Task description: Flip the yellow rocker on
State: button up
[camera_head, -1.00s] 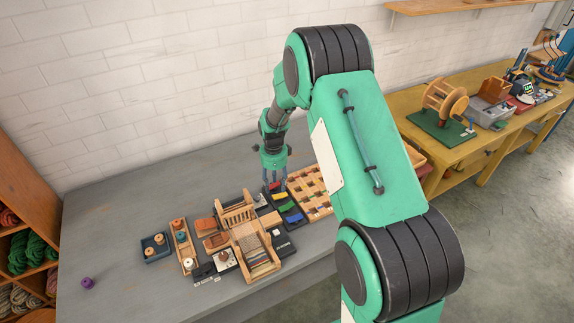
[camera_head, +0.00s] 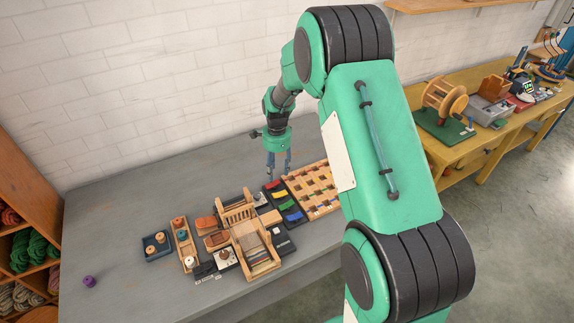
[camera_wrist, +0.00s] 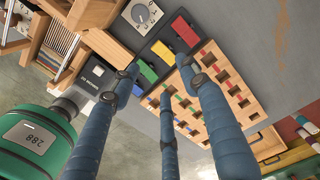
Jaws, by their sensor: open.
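The yellow rocker (camera_head: 278,195) sits in a dark switch panel (camera_head: 299,223) on the grey table, between a red rocker (camera_head: 272,184) and a green rocker (camera_head: 286,204); a blue rocker (camera_head: 294,216) is at the near end. In the wrist view the yellow rocker (camera_wrist: 163,52) shows uncovered between the finger tips. I cannot tell which way it is tilted. My gripper (camera_head: 279,174) is open and empty, near the red end of the panel. Its blue fingers (camera_wrist: 160,76) are spread in the wrist view; their height over the panel is unclear.
A wooden slotted rack (camera_head: 322,187) stands close to the right of the panel. A small wooden loom (camera_head: 252,245) and a dial box (camera_wrist: 142,13) are close on the left. Bare grey table (camera_head: 110,215) lies to the left and behind.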

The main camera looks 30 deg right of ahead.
jog(key=shift+d+r+n+y, duration=0.1)
jog(key=shift+d+n+y, duration=0.45)
jog(key=shift+n, duration=2.5)
jog(key=shift+d+n+y, duration=0.1)
jog(key=shift+d+n, duration=0.9)
jog(key=shift+n, duration=2.1)
jog(key=shift+d+r+n+y, duration=0.2)
jog(key=shift+d+n, duration=0.55)
jog(key=shift+n, duration=2.3)
jog(key=shift+f, duration=0.15)
